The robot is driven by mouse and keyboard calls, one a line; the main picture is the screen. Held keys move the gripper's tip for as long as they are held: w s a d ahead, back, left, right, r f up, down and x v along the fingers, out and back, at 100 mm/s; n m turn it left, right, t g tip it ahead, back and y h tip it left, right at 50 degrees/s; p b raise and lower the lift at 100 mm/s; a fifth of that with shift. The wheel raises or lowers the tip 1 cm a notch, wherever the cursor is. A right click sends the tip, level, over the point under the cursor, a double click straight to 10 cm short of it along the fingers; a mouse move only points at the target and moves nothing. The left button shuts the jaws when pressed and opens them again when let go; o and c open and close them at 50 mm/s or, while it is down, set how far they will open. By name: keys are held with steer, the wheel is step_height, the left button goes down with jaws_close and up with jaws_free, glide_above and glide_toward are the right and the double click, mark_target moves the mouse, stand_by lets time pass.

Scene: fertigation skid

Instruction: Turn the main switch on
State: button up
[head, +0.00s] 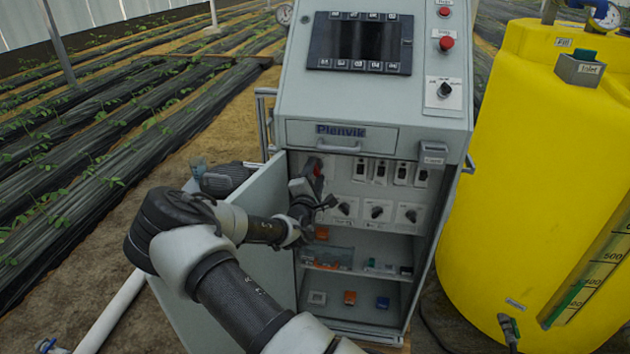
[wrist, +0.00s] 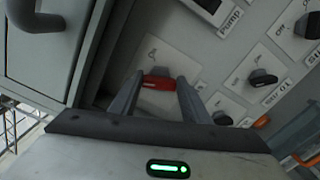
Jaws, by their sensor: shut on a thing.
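The main switch is a red handle (wrist: 158,83) on a pale square plate (wrist: 166,58) inside the open cabinet. In the head view a bit of the red handle (head: 317,170) shows at the upper left of the inner panel, mostly behind my gripper. My gripper (wrist: 161,84) is shut on the red handle, one finger at each end of it in the wrist view. In the head view my gripper (head: 313,188) reaches in past the door. The handle lies nearly level across the wrist picture. Its on and off marks cannot be read.
Black rotary knobs (head: 376,212) sit to the right and below, close to my fingers. Shelves (head: 352,270) with small parts lie below. A yellow tank (head: 530,180) stands at the right.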

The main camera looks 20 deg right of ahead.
steer(key=m+b, duration=0.1)
steer(key=m, duration=0.1)
steer(key=m+b, duration=0.1)
steer(key=b, duration=0.1)
steer(key=shift+f+m, duration=0.4)
steer(key=m+b, duration=0.3)
steer(key=shift+f+m, duration=0.1)
steer(key=shift+m, duration=0.2)
steer(key=m+b, duration=0.3)
steer(key=shift+a+m+b, duration=0.1)
steer(key=shift+m+b, duration=0.9)
steer(key=shift+m, duration=0.4)
steer(key=shift+w, duration=0.1)
steer(key=o, duration=1)
steer(key=shift+o, duration=0.2)
steer(key=p+v, duration=0.2)
steer(key=v, duration=1.5)
